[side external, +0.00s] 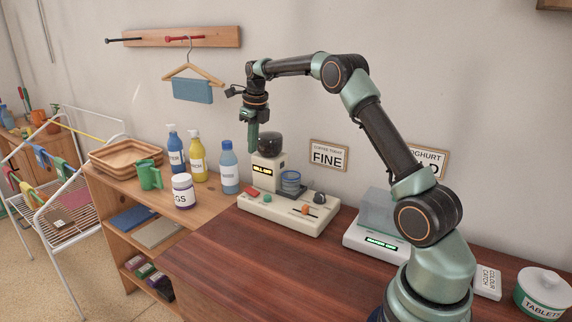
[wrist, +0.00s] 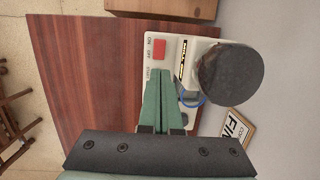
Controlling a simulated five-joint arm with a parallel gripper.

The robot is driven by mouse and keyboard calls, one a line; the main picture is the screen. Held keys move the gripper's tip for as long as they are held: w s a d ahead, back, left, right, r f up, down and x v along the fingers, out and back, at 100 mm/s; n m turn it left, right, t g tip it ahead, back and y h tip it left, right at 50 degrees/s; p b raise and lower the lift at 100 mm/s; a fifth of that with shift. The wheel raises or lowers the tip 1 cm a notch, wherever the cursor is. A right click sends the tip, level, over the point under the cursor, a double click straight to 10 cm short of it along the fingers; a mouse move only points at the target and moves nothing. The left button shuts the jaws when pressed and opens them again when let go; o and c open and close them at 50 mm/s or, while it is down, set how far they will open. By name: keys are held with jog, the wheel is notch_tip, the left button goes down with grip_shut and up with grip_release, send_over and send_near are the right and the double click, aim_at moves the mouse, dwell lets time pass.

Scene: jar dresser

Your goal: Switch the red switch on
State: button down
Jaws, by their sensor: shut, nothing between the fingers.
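The red switch (side external: 251,192) is a small red rocker at the left end of a cream machine's base (side external: 280,210). In the wrist view the red switch (wrist: 159,48) lies beside ON and OFF lettering, just beyond my fingertips. My gripper (side external: 252,150) points down above the machine, apart from the switch. It also shows in the wrist view (wrist: 160,75), with its green fingers together and nothing between them. I cannot tell from these frames which way the rocker is tilted.
The machine has a dark round hopper (side external: 269,143), a lit display (side external: 263,171), a blue cup (side external: 290,181) and an orange knob (side external: 305,209). Bottles (side external: 228,165) and a white jar (side external: 183,190) stand left. The dark wooden top (side external: 240,250) is clear in front.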

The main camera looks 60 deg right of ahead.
aim_at(245, 189)
jog(key=shift+w+a+r, duration=0.1)
jog(key=shift+w+r, duration=0.1)
jog(key=shift+w, duration=0.3)
jog(key=w+f, duration=0.1)
jog(key=f, duration=0.7)
jog(key=w+f, duration=0.1)
jog(key=f, duration=0.3)
jog(key=shift+w+f, duration=0.45)
jog(key=shift+f, duration=0.45)
